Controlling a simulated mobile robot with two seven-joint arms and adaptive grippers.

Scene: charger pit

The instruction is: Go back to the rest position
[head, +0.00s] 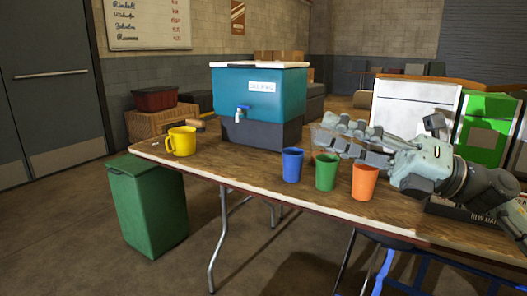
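My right gripper (322,130) reaches in from the right, above the table (240,178). Its two fingers point left, with a gap between them, and nothing is seen held. It is above and behind the green cup (326,172) and the orange cup (364,182), and to the right of the blue cup (292,165). All three cups stand upright on the table in a row. My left gripper is not in view.
A yellow mug (182,141) is near the left end. A green bin (148,205) stands on the floor.

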